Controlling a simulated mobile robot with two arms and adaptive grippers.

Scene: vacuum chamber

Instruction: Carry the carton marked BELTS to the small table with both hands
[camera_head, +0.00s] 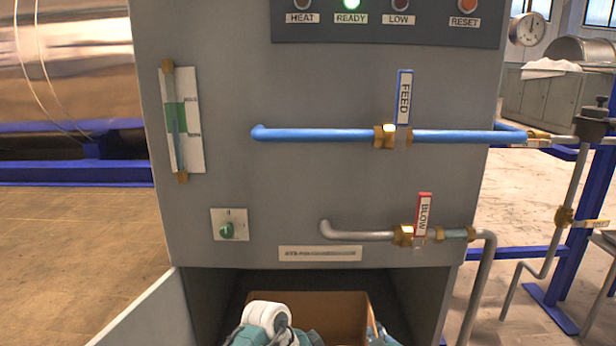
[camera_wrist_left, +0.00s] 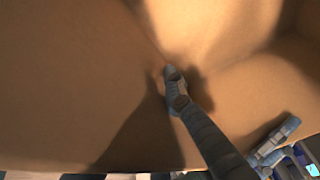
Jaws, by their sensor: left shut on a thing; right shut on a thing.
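The brown carton (camera_head: 335,312) shows at the bottom of the head view, in front of the dark lower opening of the grey cabinet. Only its upper part shows, and no BELTS marking is visible. In the left wrist view the carton's wall (camera_wrist_left: 80,70) fills most of the picture. My left gripper (camera_wrist_left: 175,88) is shut on the carton, with one dark jointed finger seen against the cardboard. In the head view my right gripper (camera_head: 378,332) is at the carton's right side, shut on it and mostly cut off by the lower edge.
The grey cabinet (camera_head: 300,190) stands directly ahead, its lower door (camera_head: 150,315) swung open to the left. A blue FEED pipe (camera_head: 330,134) and a grey BLOW pipe (camera_head: 360,235) stick out from its front. Bare floor (camera_head: 70,250) shows at left.

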